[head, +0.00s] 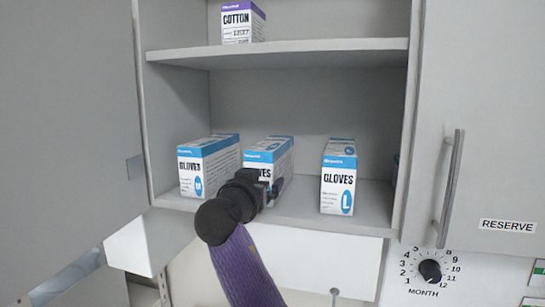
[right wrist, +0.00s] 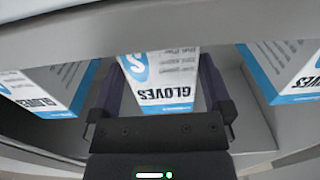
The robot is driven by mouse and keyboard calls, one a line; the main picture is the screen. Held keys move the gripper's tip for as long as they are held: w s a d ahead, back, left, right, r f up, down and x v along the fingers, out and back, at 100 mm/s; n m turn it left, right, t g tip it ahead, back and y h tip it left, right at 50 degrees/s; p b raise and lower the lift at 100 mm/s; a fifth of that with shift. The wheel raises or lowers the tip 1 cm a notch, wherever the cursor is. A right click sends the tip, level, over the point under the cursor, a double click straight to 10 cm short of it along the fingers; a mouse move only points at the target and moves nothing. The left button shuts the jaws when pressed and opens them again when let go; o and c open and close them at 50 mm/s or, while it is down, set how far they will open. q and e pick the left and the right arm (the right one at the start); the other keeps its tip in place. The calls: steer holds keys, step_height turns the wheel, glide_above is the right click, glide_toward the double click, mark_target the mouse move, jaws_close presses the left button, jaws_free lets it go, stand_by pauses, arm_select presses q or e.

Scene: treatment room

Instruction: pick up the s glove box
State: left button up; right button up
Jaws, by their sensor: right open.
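The s glove box (head: 267,156) is the middle of three white and blue glove boxes on the lower shelf. My right gripper (head: 273,187) is in front of it and hides much of its front face. In the right wrist view the box (right wrist: 165,78) appears upside down, with a blue "S". The fingers of my right gripper (right wrist: 160,88) are open, one on each side of the box. Whether they touch it I cannot tell. My left gripper is not in view.
The M glove box (head: 196,172) stands to the left and the L glove box (head: 338,180) to the right, with gaps between. The upper shelf (head: 300,47) holds a cotton box (head: 241,23). The RESERVE door (head: 490,120) is shut at the right.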

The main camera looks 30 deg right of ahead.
steer(key=shift+w+d+r+p, duration=0.25)
steer(key=shift+w+d+p, duration=0.2)
steer(key=shift+w+d, duration=0.15)
steer(key=shift+w+d+r+p, duration=0.2)
steer(key=shift+w+d+p, duration=0.25)
steer(key=shift+d, duration=0.2)
steer(key=shift+w+d+f, duration=0.15)
steer(key=shift+w+d, duration=0.1)
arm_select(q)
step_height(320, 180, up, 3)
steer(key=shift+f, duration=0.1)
arm_select(e)
steer(key=shift+f, duration=0.1)
